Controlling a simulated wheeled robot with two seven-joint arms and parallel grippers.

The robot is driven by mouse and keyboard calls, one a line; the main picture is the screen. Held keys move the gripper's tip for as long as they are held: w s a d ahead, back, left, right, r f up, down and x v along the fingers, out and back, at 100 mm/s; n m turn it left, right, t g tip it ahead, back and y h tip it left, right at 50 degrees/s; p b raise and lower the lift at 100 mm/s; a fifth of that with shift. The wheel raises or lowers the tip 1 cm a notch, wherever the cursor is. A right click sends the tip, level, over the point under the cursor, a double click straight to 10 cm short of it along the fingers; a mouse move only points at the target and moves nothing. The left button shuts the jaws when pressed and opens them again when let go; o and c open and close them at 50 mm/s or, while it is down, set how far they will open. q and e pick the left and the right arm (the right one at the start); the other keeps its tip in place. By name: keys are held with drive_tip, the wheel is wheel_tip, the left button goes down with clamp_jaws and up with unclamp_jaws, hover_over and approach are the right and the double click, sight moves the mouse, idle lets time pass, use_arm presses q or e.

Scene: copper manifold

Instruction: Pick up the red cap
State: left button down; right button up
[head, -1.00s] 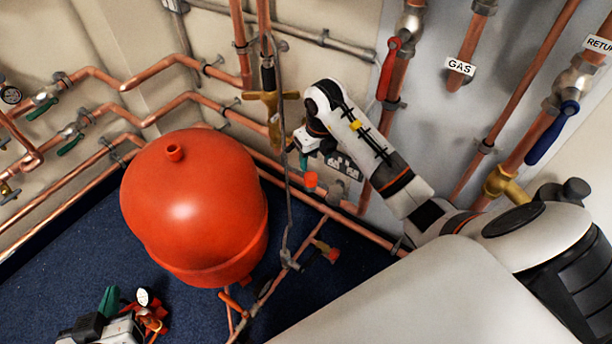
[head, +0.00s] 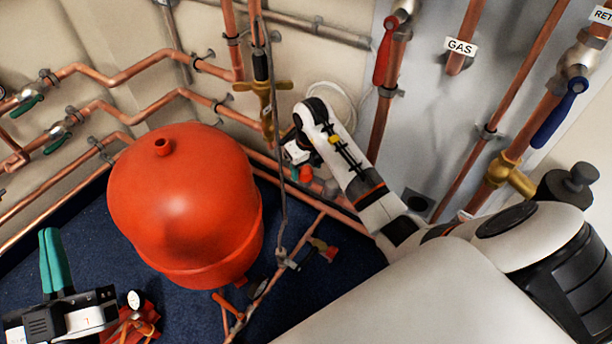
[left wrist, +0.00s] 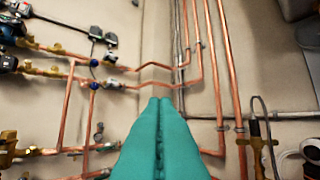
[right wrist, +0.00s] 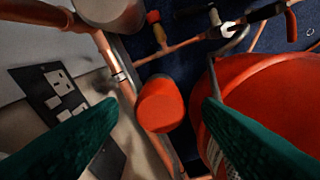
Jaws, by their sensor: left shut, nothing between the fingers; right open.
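The red cap (right wrist: 160,105) is a rounded orange-red piece in the middle of the right wrist view, in line with the gap between my right fingers. It shows small in the head view (head: 306,173), just below my right gripper (head: 297,166), partly hidden. My right gripper (right wrist: 159,104) is open in the right wrist view, one teal finger on each side of the cap in the picture. I cannot tell whether the fingers touch it. My left gripper (head: 49,240) is at the lower left of the head view, shut and empty; its teal fingers (left wrist: 160,108) also show in the left wrist view.
A large red tank (head: 185,205) stands left of my right gripper, close by in the right wrist view (right wrist: 270,100). Copper pipes (head: 185,97) run along the walls. A thin pipe with fittings (head: 285,262) stands right of the tank. A wall socket (right wrist: 62,95) is at left.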

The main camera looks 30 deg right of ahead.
drive_tip(key=shift+f, duration=0.45)
use_arm(q)
drive_tip(key=shift+s+r+t, duration=0.35)
drive_tip(key=shift+r+t, duration=0.15)
drive_tip(key=shift+r, duration=0.15)
use_arm(e)
drive_tip(key=shift+c, duration=0.2)
drive_tip(key=c, duration=1)
drive_tip(key=shift+r, duration=0.1)
